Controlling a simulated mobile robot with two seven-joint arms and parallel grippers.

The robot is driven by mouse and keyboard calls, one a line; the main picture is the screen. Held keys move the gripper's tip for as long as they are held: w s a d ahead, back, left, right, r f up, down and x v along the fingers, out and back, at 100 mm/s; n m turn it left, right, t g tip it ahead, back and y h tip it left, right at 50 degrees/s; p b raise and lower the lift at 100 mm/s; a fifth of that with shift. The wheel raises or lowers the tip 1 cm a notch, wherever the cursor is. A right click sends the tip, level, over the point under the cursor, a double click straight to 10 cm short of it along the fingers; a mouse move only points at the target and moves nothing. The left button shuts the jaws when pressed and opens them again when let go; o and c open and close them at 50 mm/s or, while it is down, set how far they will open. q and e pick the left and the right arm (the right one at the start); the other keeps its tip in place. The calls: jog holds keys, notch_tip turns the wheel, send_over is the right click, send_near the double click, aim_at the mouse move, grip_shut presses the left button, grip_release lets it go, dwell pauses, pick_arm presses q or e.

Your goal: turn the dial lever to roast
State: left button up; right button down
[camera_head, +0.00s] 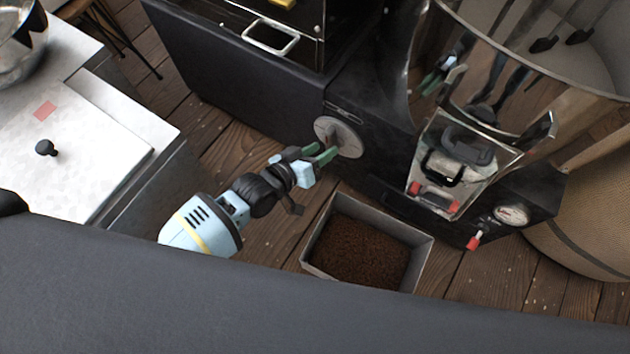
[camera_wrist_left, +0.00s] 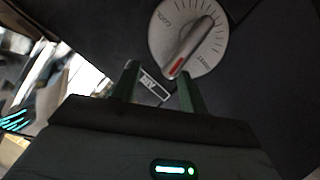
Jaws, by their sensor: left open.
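The round pale dial (camera_head: 350,139) is on the dark front of the roasting machine. In the left wrist view the dial (camera_wrist_left: 205,62) has tick marks, a word at its left that seems to read COOL, and a blurred word at its lower right. Its grey lever (camera_wrist_left: 188,45) slants, with the red-marked end (camera_wrist_left: 175,68) pointing down and slightly left, between the two words. My left gripper (camera_head: 326,156) is open, its green fingers close to the dial. In the wrist view the lever's red end lies near the right finger; contact cannot be told. My right gripper is out of view.
A metal bin (camera_head: 309,256) of dark grounds stands on the wooden floor below. A shiny hopper (camera_head: 425,190) and a gauge (camera_head: 511,215) are to the right. A white-topped counter (camera_head: 100,165) is at left.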

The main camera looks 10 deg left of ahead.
pick_arm(q)
jog(key=s+p, duration=0.2)
jog(key=s, duration=0.6)
jog(key=shift+s+d+r+p, duration=0.3)
jog(key=shift+s+d+r, duration=0.1)
jog(key=shift+d+r, duration=0.05)
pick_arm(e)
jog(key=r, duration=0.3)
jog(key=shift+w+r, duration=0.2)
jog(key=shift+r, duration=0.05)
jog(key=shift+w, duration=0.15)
